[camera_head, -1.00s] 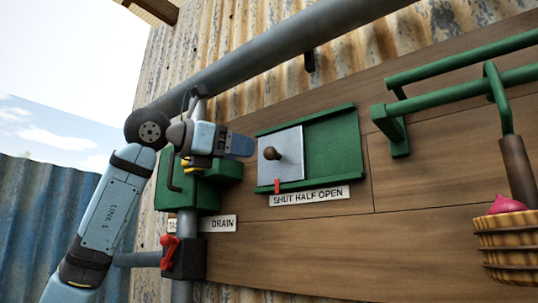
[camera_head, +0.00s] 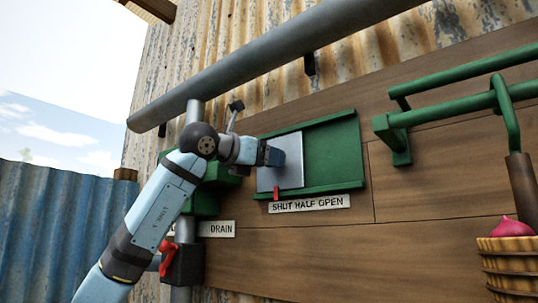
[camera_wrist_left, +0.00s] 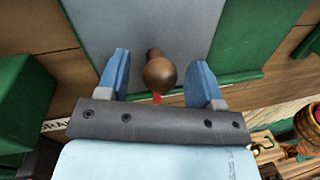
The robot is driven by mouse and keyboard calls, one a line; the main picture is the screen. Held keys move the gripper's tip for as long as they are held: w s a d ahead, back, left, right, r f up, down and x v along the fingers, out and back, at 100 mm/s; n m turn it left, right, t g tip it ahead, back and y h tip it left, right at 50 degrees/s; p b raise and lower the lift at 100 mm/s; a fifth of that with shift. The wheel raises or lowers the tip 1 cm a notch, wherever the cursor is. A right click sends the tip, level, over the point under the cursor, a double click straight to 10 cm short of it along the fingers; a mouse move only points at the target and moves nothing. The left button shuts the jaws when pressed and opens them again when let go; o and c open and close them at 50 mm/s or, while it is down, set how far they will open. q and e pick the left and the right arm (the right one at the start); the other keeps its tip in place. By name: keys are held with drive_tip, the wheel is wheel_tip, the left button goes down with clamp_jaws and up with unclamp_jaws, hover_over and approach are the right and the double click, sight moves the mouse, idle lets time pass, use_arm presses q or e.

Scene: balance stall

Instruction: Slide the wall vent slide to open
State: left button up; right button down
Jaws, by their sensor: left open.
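The wall vent slide is a grey metal plate (camera_head: 288,165) with a brown round knob. It sits at the left side of its green frame (camera_head: 335,155), and the green backing shows to its right. A red pointer (camera_head: 276,193) at its lower edge stands above the "SHUT" end of the label (camera_head: 309,203). My left gripper (camera_head: 273,157) is at the plate and hides the knob in the head view. In the left wrist view, the open blue fingers (camera_wrist_left: 162,85) stand on either side of the knob (camera_wrist_left: 160,72), with gaps visible. My right gripper is not in view.
A green box with a pipe and a red-handled drain valve (camera_head: 167,245) is left of the vent. A thick grey pipe (camera_head: 270,65) crosses above. Green rails (camera_head: 460,105) and a hanging basket (camera_head: 510,262) are at the right.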

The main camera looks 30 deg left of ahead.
use_arm(q)
drive_tip(key=shift+w+d, duration=0.15)
drive_tip(key=shift+w, duration=0.2)
clamp_jaws()
drive_tip(key=d, duration=0.4)
drive_tip(key=d+b, duration=0.1)
drive_tip(key=d, duration=0.3)
drive_tip(key=s+d, duration=0.1)
drive_tip(key=d, duration=0.3)
drive_tip(key=shift+d+b, duration=0.2)
drive_tip(key=shift+b, duration=0.2)
drive_tip(key=shift+a+f, duration=0.1)
drive_tip(key=shift+a, duration=0.1)
